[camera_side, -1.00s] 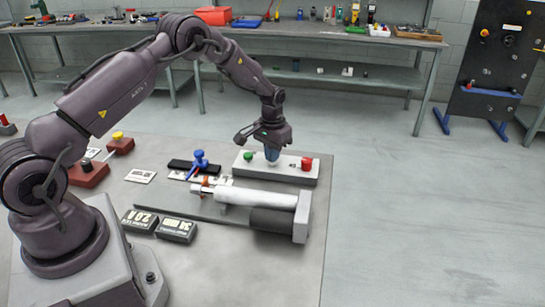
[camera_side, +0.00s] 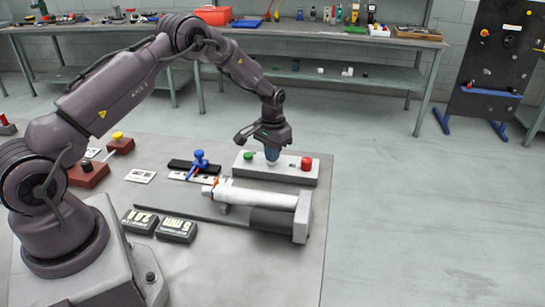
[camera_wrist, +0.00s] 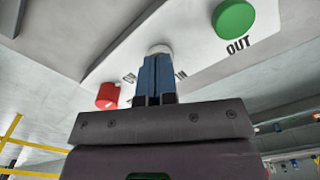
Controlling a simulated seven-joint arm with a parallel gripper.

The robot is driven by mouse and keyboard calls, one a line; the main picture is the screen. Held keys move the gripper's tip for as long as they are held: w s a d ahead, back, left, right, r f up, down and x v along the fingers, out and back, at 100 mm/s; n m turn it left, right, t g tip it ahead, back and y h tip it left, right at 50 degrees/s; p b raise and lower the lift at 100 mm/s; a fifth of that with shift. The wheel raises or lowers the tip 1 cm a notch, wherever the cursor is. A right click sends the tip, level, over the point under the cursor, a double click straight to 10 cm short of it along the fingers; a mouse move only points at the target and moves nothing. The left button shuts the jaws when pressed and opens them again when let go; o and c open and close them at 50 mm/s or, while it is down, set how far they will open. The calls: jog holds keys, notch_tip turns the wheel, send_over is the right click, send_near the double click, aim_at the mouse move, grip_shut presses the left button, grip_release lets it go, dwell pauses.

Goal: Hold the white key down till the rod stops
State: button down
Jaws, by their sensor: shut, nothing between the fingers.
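The control box (camera_side: 290,176) carries a green key (camera_side: 248,155) on the left and a red key (camera_side: 307,163) on the right. The white key (camera_wrist: 160,49) sits between them in the wrist view. My gripper (camera_side: 271,157) is shut and empty, with its blue fingertips against the top of the white key and covering most of it. How deep the key is pressed cannot be seen. In front of the box lies the actuator, with a white tube (camera_side: 262,197) and a dark motor (camera_side: 270,220). Its rod end, with a small orange piece (camera_side: 214,182), sits close to the tube's left end.
Two dark display boxes (camera_side: 176,230) stand left of the actuator. A blue clamp (camera_side: 200,160), a yellow-topped red box (camera_side: 120,144) and a dark-knobbed red box (camera_side: 86,172) are further left. The green key is marked OUT. The table's right edge is clear.

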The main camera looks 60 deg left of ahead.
dwell(0.5)
jog(key=shift+r, duration=2.55)
jog(key=s, duration=0.2)
jog(key=d+f, duration=0.1)
jog(key=shift+s+g, duration=0.4)
jog(key=s+d+r+m+t, duration=0.1)
jog(key=s+d+r+t, duration=0.1)
jog(key=s+d+r, duration=0.3)
jog(key=s+d+r+m+t, duration=0.1)
jog(key=s+d+r, duration=0.4)
jog(key=s+r, duration=0.7)
jog(key=s+d+r+m+t, duration=0.1)
jog(key=s+d+r+t, duration=0.2)
jog(key=s+r, duration=0.6)
jog(key=shift+s+d+r, duration=0.2)
jog(key=shift+d+r, duration=0.1)
jog(key=shift+d, duration=0.85)
